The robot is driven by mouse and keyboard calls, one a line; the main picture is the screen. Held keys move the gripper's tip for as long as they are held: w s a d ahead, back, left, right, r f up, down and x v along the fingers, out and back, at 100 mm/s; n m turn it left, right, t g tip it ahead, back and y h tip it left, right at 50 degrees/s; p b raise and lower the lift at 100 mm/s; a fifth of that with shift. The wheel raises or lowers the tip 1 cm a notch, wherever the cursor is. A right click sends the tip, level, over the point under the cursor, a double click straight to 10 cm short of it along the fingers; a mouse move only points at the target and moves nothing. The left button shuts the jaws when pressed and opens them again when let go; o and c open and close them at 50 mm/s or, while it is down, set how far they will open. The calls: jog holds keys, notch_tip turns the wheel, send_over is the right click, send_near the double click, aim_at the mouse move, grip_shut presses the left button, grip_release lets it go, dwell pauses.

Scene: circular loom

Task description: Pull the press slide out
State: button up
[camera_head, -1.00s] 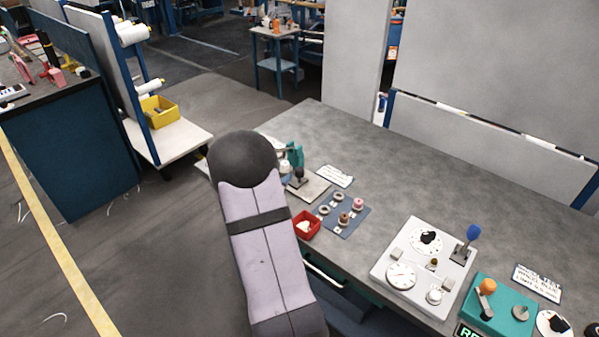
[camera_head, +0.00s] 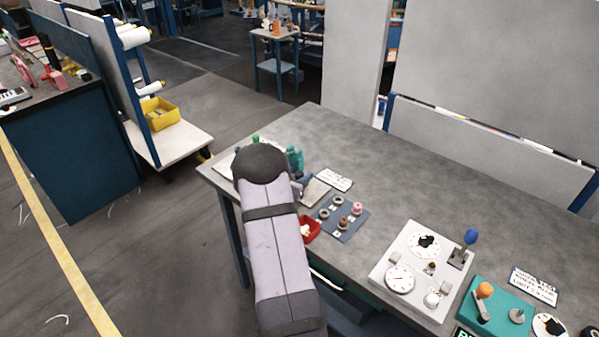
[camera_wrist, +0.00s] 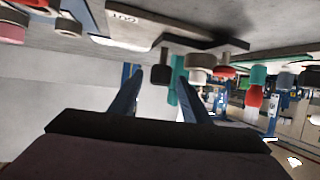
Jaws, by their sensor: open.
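The teal press (camera_head: 296,160) stands near the left end of the workbench in the head view, partly hidden by my arm. Its pale base plate (camera_head: 315,191) shows beside the arm. In the wrist view, which looks inverted, a pale plate (camera_wrist: 150,27) bears lettering that seems to read "OUT". A black knob (camera_wrist: 160,73) hangs from a dark bar there, in front of a teal post (camera_wrist: 174,85). My gripper (camera_wrist: 158,80) is open, its two fingers apart on either side of the knob's line of sight. I cannot tell how near the knob is.
A red bin (camera_head: 312,230) and a blue mat (camera_head: 331,222) with small rings and spools lie right of my arm. A white panel with dials (camera_head: 408,253) and a teal box (camera_head: 480,300) stand farther right. The bench's back middle is clear.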

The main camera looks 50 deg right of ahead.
jog(key=shift+w+d+f, duration=0.1)
jog(key=shift+d+f, duration=0.1)
jog(key=shift+d, duration=0.3)
grip_shut()
dwell(1.2)
